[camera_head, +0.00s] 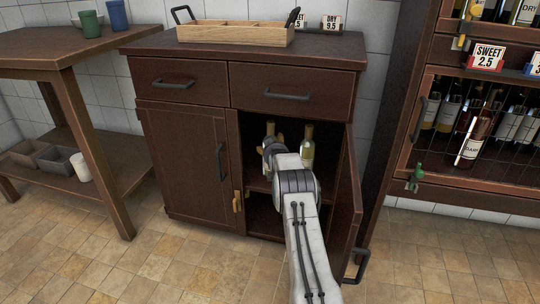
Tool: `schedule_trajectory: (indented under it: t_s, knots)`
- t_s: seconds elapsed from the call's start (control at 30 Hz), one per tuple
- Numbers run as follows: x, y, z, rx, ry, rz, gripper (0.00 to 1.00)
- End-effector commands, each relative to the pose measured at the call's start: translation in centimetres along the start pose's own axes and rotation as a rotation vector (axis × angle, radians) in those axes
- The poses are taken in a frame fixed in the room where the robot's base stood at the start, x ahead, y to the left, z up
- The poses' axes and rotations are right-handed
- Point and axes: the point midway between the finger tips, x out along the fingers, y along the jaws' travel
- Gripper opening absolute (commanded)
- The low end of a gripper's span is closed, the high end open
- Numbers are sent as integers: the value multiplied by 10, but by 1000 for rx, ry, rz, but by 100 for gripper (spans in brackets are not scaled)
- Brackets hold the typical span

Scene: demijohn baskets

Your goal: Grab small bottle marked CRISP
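My arm reaches into the open right side of a dark wooden cabinet (190,150). My gripper (268,145) is at the far end of the arm, inside the opening and mostly hidden by my own wrist. I cannot see whether its fingers are open or shut. A small pale yellow-green bottle (307,150) stands upright on the inner shelf, just right of my gripper. Another bottle top (271,128) shows behind the gripper, its lower part hidden. No CRISP marking can be read on either bottle.
The right cabinet door (347,200) stands open beside my arm. A wooden tray (235,33) and price signs sit on the cabinet top. A wine rack (440,175) stands at right, a table (60,45) with cups at left. Tiled floor in front is clear.

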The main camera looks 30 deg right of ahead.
Motion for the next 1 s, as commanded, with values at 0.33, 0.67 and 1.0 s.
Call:
schedule_trajectory:
  t_s: [0.33, 0.67, 1.0]
  knots:
    - [0, 1, 0, 0, 0, 1, 44]
    - [-1, 1, -5, 1, 9, 1, 40]
    - [-6, 0, -18, 0, 9, 0, 39]
